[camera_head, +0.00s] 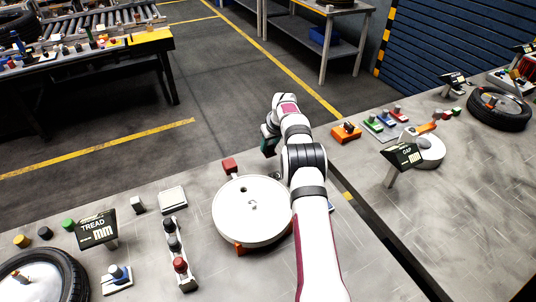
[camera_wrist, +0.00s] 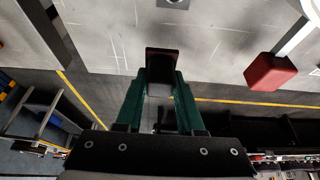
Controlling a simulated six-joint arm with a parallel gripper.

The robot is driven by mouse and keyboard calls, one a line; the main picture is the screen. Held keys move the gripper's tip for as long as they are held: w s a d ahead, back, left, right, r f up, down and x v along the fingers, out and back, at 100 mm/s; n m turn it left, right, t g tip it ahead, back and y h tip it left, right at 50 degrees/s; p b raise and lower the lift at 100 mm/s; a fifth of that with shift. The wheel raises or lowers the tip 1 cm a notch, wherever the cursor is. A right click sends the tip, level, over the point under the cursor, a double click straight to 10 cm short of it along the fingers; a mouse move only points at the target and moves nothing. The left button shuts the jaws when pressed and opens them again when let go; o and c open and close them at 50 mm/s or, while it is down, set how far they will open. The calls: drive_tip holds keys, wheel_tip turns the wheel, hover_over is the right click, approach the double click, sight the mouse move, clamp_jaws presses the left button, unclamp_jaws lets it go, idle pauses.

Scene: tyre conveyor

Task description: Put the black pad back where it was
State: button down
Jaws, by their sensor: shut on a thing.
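My gripper (camera_wrist: 161,85) has two green fingers and is shut on a small black pad (camera_wrist: 162,62), seen in the wrist view. In the head view my gripper (camera_head: 268,138) is a dark green shape at the end of my arm, near the far edge of the bench. The pad cannot be made out there. The gripper is beyond the white round plate (camera_head: 248,212) and right of a red block (camera_head: 229,165), which also shows in the wrist view (camera_wrist: 270,72).
The grey bench (camera_head: 170,240) carries a TREAD sign (camera_head: 97,229), a tyre (camera_head: 45,275), a strip of knobs (camera_head: 178,250) and a white square block (camera_head: 172,199). A GAP sign (camera_head: 403,157) and orange, green and blue pieces stand on the right bench. A dark gap separates the benches.

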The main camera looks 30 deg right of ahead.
sight(268, 154)
drive_tip(key=shift+w+a+f, duration=0.2)
drive_tip(key=shift+f, duration=1.9)
drive_tip(key=shift+f, duration=0.1)
drive_tip(key=c, duration=0.5)
unclamp_jaws()
